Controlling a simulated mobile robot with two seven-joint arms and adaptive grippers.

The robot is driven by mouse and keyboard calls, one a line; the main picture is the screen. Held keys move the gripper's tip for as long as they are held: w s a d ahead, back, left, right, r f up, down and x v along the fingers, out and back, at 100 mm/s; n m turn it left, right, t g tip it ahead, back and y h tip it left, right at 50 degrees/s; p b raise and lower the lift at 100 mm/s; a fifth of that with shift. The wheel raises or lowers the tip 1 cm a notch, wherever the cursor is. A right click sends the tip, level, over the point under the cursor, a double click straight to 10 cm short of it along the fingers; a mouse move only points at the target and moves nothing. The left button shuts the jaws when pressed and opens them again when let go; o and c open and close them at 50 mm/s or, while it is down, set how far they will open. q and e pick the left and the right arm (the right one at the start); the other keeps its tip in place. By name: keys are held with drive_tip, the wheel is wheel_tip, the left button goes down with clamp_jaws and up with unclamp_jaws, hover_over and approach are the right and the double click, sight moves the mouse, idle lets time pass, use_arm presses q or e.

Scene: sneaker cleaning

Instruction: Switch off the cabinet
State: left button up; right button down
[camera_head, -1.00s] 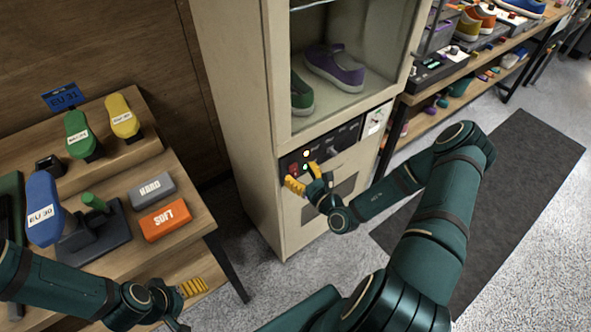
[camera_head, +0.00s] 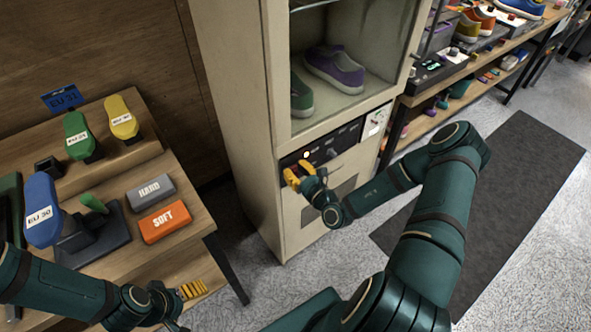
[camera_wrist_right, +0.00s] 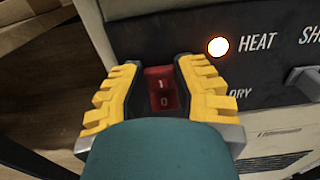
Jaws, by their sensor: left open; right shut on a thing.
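The tall cream cabinet (camera_head: 234,110) stands in the middle of the head view. Its black control panel (camera_head: 345,138) is below the glass compartment. In the right wrist view, a red rocker switch (camera_wrist_right: 162,90) marked I and O sits between my right gripper's yellow fingers. A lamp (camera_wrist_right: 218,46) beside the word HEAT glows orange. My right gripper (camera_head: 298,174) is at the panel's left end, shut on the red switch; it fills the right wrist view too (camera_wrist_right: 160,95). My left gripper (camera_head: 192,289) is open, low beside the wooden stand.
A wooden stand (camera_head: 200,222) at left holds shoe-size samples, a grey HARD block (camera_head: 151,192) and an orange SOFT block (camera_head: 165,221). Two shoes, one purple (camera_head: 335,70), are inside the cabinet. Shelves (camera_head: 435,115) stand right of it. A dark mat (camera_head: 500,190) lies on the floor.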

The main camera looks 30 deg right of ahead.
drive_tip(key=t+b, duration=0.1)
drive_tip(key=f+t+b, duration=0.1)
drive_tip(key=shift+s+t, duration=0.1)
drive_tip(key=shift+t, duration=0.2)
drive_tip(key=shift+s+r+t+y+b, duration=0.15)
drive_tip(key=shift+t+y+b, duration=0.35)
drive_tip(key=shift+t, duration=0.5)
drive_tip(key=c, duration=0.7)
unclamp_jaws()
drive_tip(key=shift+o, duration=0.2)
